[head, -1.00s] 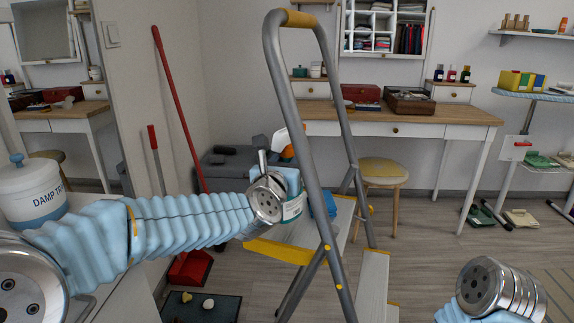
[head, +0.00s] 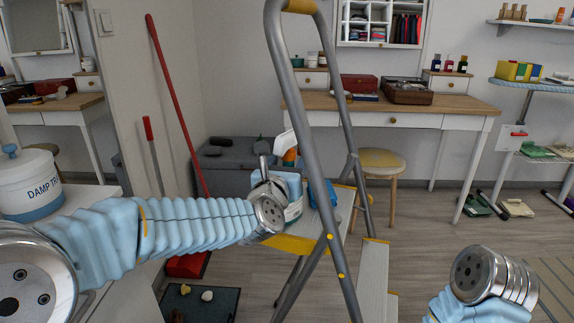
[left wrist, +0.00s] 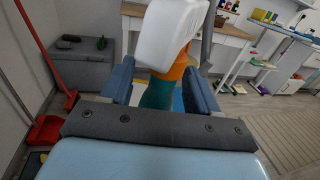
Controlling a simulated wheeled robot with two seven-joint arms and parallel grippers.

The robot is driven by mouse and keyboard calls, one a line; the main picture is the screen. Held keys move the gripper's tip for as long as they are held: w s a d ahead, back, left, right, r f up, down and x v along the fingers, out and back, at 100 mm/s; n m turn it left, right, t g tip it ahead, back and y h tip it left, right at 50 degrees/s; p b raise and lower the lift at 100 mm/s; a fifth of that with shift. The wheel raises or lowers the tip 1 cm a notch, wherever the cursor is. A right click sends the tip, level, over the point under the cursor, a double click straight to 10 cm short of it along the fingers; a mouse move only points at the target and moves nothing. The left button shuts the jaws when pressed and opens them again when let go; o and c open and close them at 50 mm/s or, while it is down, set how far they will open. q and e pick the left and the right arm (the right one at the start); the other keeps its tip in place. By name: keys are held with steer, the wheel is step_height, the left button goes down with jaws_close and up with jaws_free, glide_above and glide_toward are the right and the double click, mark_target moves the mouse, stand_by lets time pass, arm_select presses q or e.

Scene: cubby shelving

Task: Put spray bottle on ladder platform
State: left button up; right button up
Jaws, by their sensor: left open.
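The spray bottle has a white head (head: 285,143) and an orange collar, and shows just behind my left gripper in the head view. In the left wrist view its white head (left wrist: 172,35), orange collar and teal body stand between the two blue fingers. My left gripper (left wrist: 160,88) is open around the bottle, with a finger on each side. In the head view the gripper (head: 278,170) is over the ladder platform (head: 290,243), whose front edge is yellow. The gripper hides the bottle's lower part, so I cannot tell whether its base touches the platform. My right gripper is out of view.
The ladder's grey rail (head: 312,150) rises close to the right of my left gripper. A blue item (head: 322,193) shows just behind that rail. A stool (head: 378,175) and a desk (head: 400,112) stand behind. A white canister (head: 30,188) is at the left.

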arm_select(q)
steer(key=shift+r, duration=0.1)
steer(key=shift+s, duration=0.15)
steer(key=b+v, duration=0.1)
steer(key=v, duration=1)
steer(key=shift+s, duration=0.4)
